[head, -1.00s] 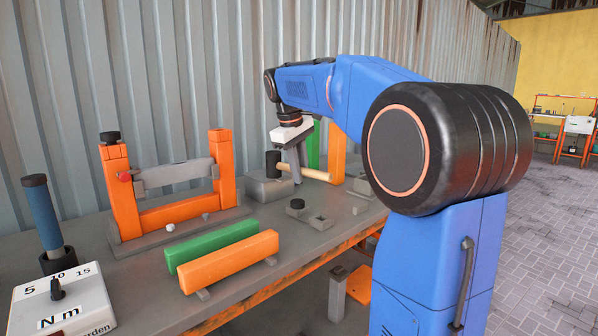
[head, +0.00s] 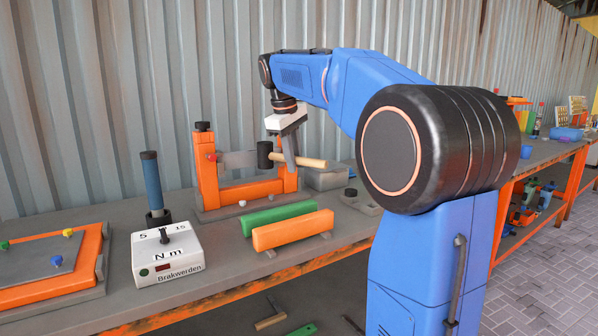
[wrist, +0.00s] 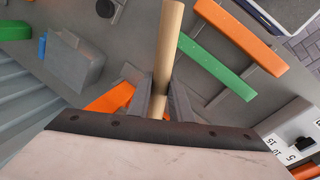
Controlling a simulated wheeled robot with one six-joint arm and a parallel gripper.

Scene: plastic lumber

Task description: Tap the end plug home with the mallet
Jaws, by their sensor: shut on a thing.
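My gripper (head: 290,163) is shut on the wooden handle (head: 306,162) of the mallet, holding it level above the bench. The mallet's black head (head: 265,154) points left and shows in front of the orange frame (head: 250,190). A black plug (head: 203,126) sits on top of the frame's left post; I cannot tell how deep it is. In the wrist view, the handle (wrist: 167,50) runs upward from between the jaws (wrist: 165,103); the mallet head is hidden there. The mallet is apart from the plug.
A green bar (head: 278,214) and an orange bar (head: 293,230) lie in front of the frame. A blue-handled tool (head: 152,183) stands left, behind a white torque box (head: 167,254). A grey block (head: 325,179) and a black cap (head: 351,191) are at right. The corrugated wall is close behind.

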